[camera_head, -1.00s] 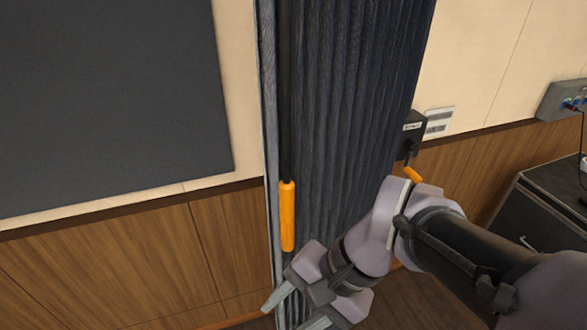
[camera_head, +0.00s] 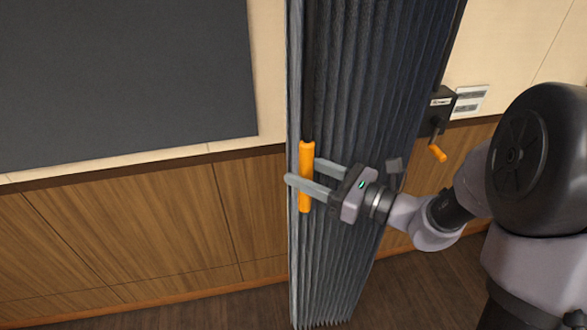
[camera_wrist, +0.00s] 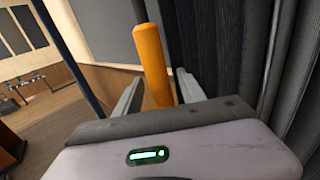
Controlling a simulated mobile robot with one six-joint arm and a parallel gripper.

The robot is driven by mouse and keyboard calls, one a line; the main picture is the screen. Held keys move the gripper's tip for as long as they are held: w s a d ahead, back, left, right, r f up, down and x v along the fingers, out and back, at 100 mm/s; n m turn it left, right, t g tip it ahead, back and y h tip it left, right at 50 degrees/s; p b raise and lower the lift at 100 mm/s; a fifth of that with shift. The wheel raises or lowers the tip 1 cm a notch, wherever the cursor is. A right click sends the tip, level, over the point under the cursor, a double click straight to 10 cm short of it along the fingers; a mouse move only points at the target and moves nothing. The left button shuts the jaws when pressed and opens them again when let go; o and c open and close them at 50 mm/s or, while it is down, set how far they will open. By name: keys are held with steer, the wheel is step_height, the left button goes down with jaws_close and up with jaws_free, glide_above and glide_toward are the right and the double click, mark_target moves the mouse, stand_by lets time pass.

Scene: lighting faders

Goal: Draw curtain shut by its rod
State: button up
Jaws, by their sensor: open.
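The dark grey pleated curtain (camera_head: 365,90) hangs bunched in the middle of the head view. Its black rod (camera_head: 308,70) hangs along the curtain's left edge and ends in an orange handle (camera_head: 306,150). My gripper (camera_head: 302,174) is open at the handle's height, with its fingers pointing left and one on either side of the handle. In the wrist view the orange handle (camera_wrist: 153,65) stands between the two open fingers, apart from the palm. The lower part of the handle is partly covered by a finger in the head view.
A dark panel (camera_head: 120,80) is on the wall to the left, above wood panelling (camera_head: 120,235). The floor below looks clear.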

steer(key=x, duration=0.3)
steer(key=shift+a, duration=0.1)
jaws_close()
stand_by(1.4)
